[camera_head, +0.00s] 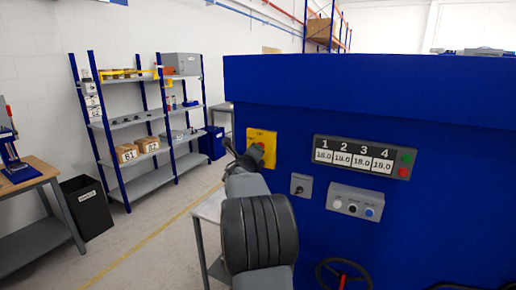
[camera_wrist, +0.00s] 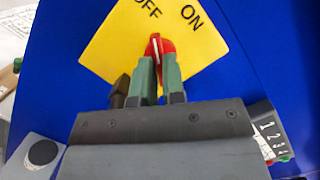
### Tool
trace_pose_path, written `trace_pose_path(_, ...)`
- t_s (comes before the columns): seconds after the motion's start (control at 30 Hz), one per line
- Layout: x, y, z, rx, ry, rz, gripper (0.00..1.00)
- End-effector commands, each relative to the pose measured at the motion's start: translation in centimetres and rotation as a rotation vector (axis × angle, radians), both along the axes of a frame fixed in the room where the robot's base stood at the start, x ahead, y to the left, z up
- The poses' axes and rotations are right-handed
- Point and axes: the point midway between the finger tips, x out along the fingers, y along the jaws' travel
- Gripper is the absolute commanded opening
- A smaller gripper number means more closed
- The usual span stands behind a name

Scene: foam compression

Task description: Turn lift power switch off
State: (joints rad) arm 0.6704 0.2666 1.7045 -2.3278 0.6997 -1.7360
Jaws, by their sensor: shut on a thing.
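The lift power switch is a red knob (camera_wrist: 166,45) with a white line on a yellow plate (camera_wrist: 205,55) marked OFF and ON. In the wrist view the white line points up the picture, nearer the OFF lettering than the ON lettering. My gripper (camera_wrist: 158,75) is shut on the red knob, with a green-grey finger on each side of it. The fingers hide the knob's lower part. In the head view the yellow plate (camera_head: 262,134) is on the blue machine's left part, and my gripper (camera_head: 255,153) covers much of the knob.
The blue machine (camera_head: 420,90) fills the right side. Right of the plate are a key switch (camera_head: 300,185), a number display panel (camera_head: 365,157), a grey button box (camera_head: 355,202) and a handwheel (camera_head: 343,274). Shelves (camera_head: 140,125) and a dark bin (camera_head: 86,208) stand at left.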

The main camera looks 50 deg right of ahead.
Motion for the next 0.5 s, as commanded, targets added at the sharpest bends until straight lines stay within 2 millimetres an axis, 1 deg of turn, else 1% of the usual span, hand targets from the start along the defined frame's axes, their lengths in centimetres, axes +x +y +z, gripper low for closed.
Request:
trace_pose_path(0.13,-0.01,0.01,0.12,-0.016,0.056,0.0,0.0)
trace_pose_path(0.43,-0.01,0.01,0.14,-0.019,0.071,0.0,0.0)
trace_pose_path(0.5,-0.04,-0.01,0.19,-0.031,0.118,-0.001,0.0)
